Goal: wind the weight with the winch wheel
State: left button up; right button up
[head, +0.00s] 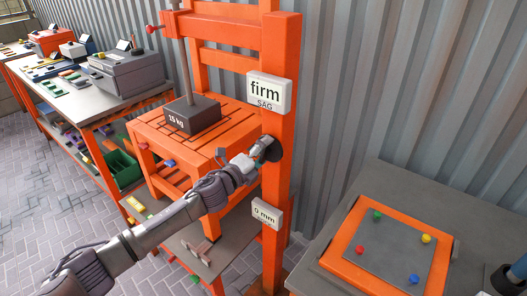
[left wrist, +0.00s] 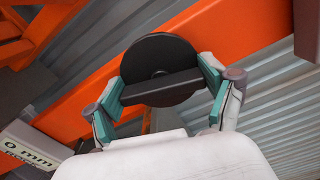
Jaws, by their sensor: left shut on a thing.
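The winch wheel (head: 273,149) is a dark disc on the side of the orange upright post (head: 278,90). In the left wrist view the wheel (left wrist: 160,52) fills the upper middle, with a dark grip bar (left wrist: 161,87) across its face. My left gripper (head: 256,155) is shut on this bar; its teal-padded fingers (left wrist: 162,97) sit at the bar's two ends. The weight (head: 190,115), a dark block marked 15 kg, rests on the orange slatted stand (head: 151,133), with a rod rising from its top.
A sign (head: 268,93) reading "firm SAG" and a "0 mm" sign (head: 266,213) are on the post. A grey table (head: 474,190) at the right carries an orange-framed board (head: 393,258) with coloured knobs. A workbench (head: 75,103) with machines stands at the left.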

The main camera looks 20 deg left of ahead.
pick_arm(q)
jog(key=shift+m, duration=1)
jog(key=o, duration=1)
jog(key=v, duration=1.2)
